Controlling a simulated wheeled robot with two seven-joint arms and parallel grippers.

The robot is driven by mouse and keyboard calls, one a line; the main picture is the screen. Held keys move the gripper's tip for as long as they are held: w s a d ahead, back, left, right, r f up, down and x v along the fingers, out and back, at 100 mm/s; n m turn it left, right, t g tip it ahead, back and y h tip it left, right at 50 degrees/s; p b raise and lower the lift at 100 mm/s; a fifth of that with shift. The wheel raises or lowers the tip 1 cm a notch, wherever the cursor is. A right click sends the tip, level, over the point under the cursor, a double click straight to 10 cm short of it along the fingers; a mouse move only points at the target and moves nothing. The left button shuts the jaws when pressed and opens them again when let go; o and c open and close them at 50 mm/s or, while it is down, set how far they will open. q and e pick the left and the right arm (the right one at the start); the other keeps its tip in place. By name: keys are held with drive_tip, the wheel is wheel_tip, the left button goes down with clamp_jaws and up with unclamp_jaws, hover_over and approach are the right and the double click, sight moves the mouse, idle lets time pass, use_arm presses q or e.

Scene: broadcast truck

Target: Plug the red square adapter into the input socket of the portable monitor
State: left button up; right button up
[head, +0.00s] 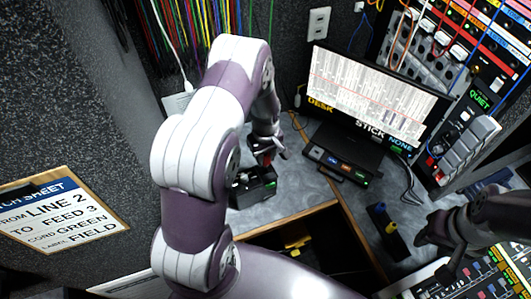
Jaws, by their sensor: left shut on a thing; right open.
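My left gripper (268,153) is shut on a small red piece (267,159), which looks like the red square adapter; the fingers hide most of it. It is just above a black box (262,192) on the grey desk, and I cannot tell whether they touch. The monitor (375,95) stands lit at the back of the desk, to the right of this gripper, with DESK, STICK and NONE labels along its lower edge. I cannot make out its input socket. My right gripper (430,251) is open and empty at the right, apart from the monitor.
A black bar with coloured labels (340,165) lies before the monitor. A dark holder with yellow and blue pieces (382,219) stands near my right gripper. An open recess (335,255) with a yellow item (297,244) lies at the front. A mixing panel (490,265) and patch rack border the right.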

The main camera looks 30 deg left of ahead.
sight(265, 164)
use_arm(q)
drive_tip(key=shift+s+f+b, duration=0.1)
drive_tip(key=shift+f+b, duration=0.2)
drive_tip(key=shift+f, duration=0.75)
drive_tip(key=shift+w+f, duration=0.1)
drive_tip(key=shift+w, duration=0.15)
use_arm(e)
drive_tip(key=shift+w+f, duration=0.1)
drive_tip(key=shift+f, duration=0.75)
use_arm(q)
drive_tip(key=shift+s, duration=0.15)
use_arm(e)
drive_tip(key=shift+r, duration=0.15)
use_arm(q)
drive_tip(key=shift+f+b, duration=1)
drive_tip(key=shift+f, duration=0.3)
use_arm(e)
drive_tip(key=shift+f, duration=1)
use_arm(q)
drive_tip(key=o, duration=1.1)
